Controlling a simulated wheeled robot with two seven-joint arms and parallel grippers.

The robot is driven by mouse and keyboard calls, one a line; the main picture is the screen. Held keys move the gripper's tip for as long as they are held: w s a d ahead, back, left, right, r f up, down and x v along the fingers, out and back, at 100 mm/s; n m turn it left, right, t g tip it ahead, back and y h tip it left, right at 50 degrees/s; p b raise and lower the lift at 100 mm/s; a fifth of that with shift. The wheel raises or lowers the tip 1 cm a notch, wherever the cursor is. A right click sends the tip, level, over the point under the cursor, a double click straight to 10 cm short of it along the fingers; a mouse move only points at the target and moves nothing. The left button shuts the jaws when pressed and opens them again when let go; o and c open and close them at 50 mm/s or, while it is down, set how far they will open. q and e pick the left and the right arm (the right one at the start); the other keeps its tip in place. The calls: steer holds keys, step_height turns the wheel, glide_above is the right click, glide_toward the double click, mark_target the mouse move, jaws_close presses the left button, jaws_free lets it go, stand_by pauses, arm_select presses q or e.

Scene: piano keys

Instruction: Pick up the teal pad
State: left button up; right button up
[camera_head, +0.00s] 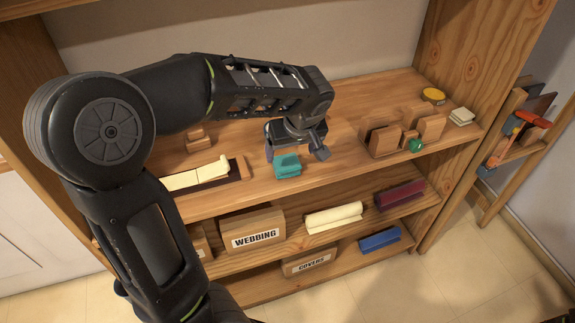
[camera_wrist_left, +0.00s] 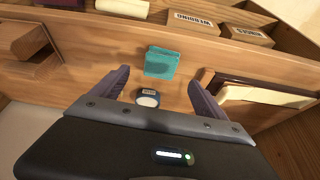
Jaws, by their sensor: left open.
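The teal pad (camera_head: 287,166) lies near the front edge of the upper wooden shelf. It also shows in the left wrist view (camera_wrist_left: 162,62), just beyond and between the two fingertips. My left gripper (camera_head: 296,154) points down at the pad from above and behind. Its fingers (camera_wrist_left: 156,88) are spread apart with nothing held between them. The gripper looks close to the pad, but I cannot tell if any finger touches it. My right gripper is not in view.
A small round blue-and-white item (camera_wrist_left: 147,97) shows between the fingers. A dark tray with a cream piece (camera_head: 198,176) is left of the pad; a wooden holder (camera_head: 384,140) and green knob (camera_head: 416,145) are right. A webbing box (camera_head: 252,230) stands on the shelf below.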

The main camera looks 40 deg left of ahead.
mark_target(287, 163)
arm_select(q)
steer(key=x, duration=0.2)
steer(key=shift+w+a+f, duration=0.1)
steer(key=shift+a+f, duration=0.05)
steer(key=shift+f, duration=0.2)
steer(key=shift+a+f+p, duration=0.15)
steer(key=shift+f+p, duration=0.15)
steer(key=shift+p, duration=0.05)
steer(key=p+x, duration=0.1)
steer(key=x, duration=0.3)
steer(key=shift+w+a+f, duration=0.15)
steer(key=shift+f, duration=0.05)
steer(key=shift+c, duration=0.6)
